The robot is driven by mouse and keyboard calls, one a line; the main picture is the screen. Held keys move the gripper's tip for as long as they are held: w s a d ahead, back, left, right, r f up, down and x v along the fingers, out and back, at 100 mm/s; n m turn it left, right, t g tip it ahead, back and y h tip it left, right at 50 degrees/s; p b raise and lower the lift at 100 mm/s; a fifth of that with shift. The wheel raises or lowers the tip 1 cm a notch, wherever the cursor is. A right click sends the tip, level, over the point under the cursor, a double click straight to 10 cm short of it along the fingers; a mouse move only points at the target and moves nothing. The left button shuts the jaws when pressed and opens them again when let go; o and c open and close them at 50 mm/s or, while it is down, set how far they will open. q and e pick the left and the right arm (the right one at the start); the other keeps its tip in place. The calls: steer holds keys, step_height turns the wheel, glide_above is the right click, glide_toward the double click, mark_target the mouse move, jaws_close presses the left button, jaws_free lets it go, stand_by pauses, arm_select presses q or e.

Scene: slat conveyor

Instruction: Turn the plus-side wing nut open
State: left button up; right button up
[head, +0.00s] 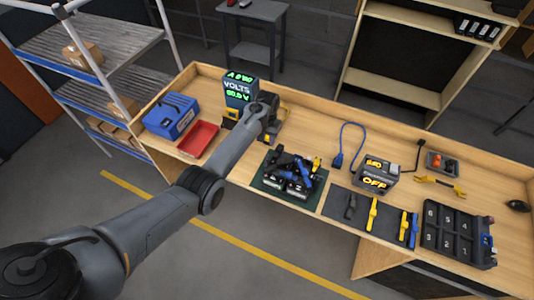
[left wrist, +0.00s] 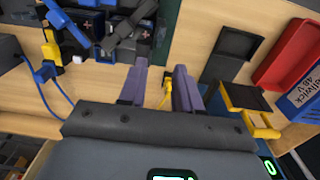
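A dark assembly (head: 290,174) with black, blue and yellow parts sits on a green mat (head: 267,186) at the middle of the bench. In the left wrist view, dark wing-like pieces (left wrist: 128,32) and a blue bar (left wrist: 68,25) show on it at the top left. I cannot tell which piece is the plus-side wing nut. My left gripper (left wrist: 160,70) has its two purple-grey fingers apart with nothing held between them. In the head view the left gripper (head: 270,128) is beyond the assembly, apart from it, its fingers mostly hidden. My right gripper is not in view.
A volt display (head: 239,90), a red tray (head: 198,138) and a blue box (head: 172,116) stand left. A box reading OFF (head: 376,176), a blue cable (head: 352,131), a tool mat (head: 338,198) and a numbered rack (head: 455,236) lie right. Bare wood separates some items.

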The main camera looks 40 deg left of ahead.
mark_target(267, 158)
arm_select(q)
step_height(267, 158, down, 10)
steer(key=b, duration=0.8)
steer(key=shift+f, duration=0.1)
steer(key=shift+c, duration=0.3)
jaws_close()
